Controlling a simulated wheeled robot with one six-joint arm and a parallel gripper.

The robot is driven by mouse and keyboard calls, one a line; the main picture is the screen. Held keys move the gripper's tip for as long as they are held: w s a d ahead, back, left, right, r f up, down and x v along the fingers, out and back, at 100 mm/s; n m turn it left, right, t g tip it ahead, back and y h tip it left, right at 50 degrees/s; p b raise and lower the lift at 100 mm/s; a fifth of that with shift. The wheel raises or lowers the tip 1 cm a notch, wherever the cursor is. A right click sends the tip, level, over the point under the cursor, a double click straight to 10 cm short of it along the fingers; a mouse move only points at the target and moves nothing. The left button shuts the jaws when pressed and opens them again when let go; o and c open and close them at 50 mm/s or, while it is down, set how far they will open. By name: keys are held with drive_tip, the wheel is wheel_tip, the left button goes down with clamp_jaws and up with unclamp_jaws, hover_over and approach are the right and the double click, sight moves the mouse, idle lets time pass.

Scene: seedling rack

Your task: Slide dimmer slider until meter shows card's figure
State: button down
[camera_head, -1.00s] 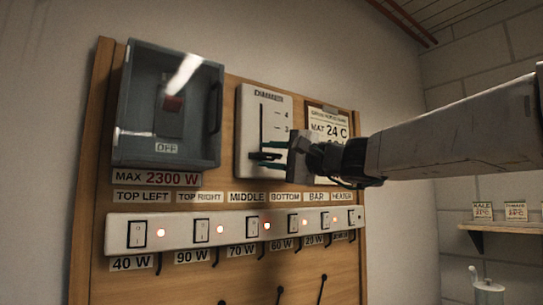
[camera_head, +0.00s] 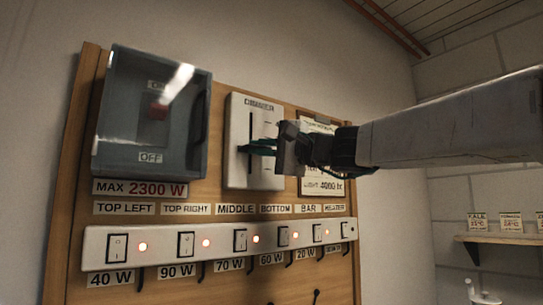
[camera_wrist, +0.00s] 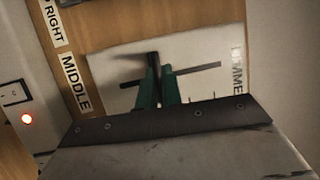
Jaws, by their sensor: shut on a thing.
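The white dimmer plate (camera_head: 237,165) is on the wooden board, with a dark slot running up and down. My gripper (camera_head: 262,147) has green fingers at the slot, about midway along it. In the wrist view, the fingers (camera_wrist: 158,88) are shut on the dark slider knob (camera_wrist: 153,60); the slot shows on both sides of it. In the head view my gripper hides the knob. The card (camera_head: 323,185) is right of the dimmer, partly covered by my gripper; its lower line appears to read "LIGHT 4000 lx". No meter can be made out.
A grey switch box (camera_head: 185,160) with a red lever is left of the dimmer, above a "MAX 2300 W" label (camera_head: 140,188). A white strip of rocker switches (camera_head: 220,243) with lit red lamps runs below. A shelf (camera_head: 500,239) is at the far right.

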drive_tip(key=c, duration=1.6)
unclamp_jaws()
drive_tip(key=shift+o, duration=0.2)
drive_tip(key=v, duration=0.7)
drive_tip(key=shift+s+d, duration=0.2)
drive_tip(key=shift+d, duration=0.2)
